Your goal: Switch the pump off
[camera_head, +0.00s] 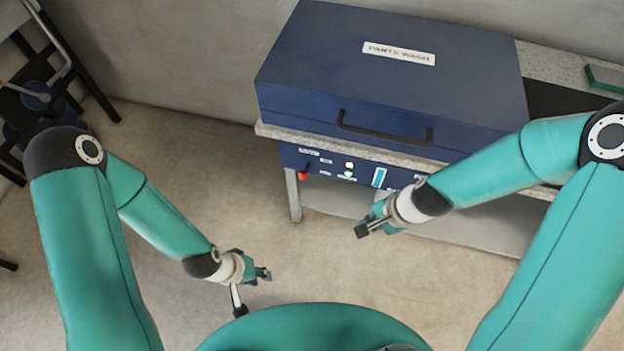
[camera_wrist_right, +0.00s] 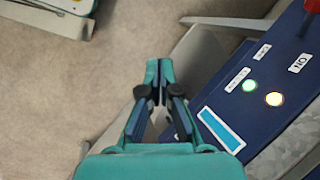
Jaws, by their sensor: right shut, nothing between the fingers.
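The blue parts-wash unit (camera_head: 390,80) stands at the back right with its lid closed. Its control panel (camera_head: 328,172) has a red knob (camera_head: 303,176) at the left end, also partly visible in the right wrist view (camera_wrist_right: 310,25). Beside it are a green lamp (camera_wrist_right: 249,86) and a yellowish lamp (camera_wrist_right: 273,99), both lit. The small labels are hard to read, so I cannot tell which control is the pump's. My right gripper (camera_wrist_right: 160,68) is shut and empty, in front of the panel and apart from it. My left gripper (camera_head: 263,274) hangs over the floor; its finger gap is unclear.
The lid has a dark handle (camera_head: 385,130). A light blue strip (camera_head: 379,177) is on the panel near my right arm. The speckled bench (camera_head: 570,68) extends right, with a green item (camera_head: 605,77) on it. A dark frame (camera_head: 50,70) stands far left. Floor between is clear.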

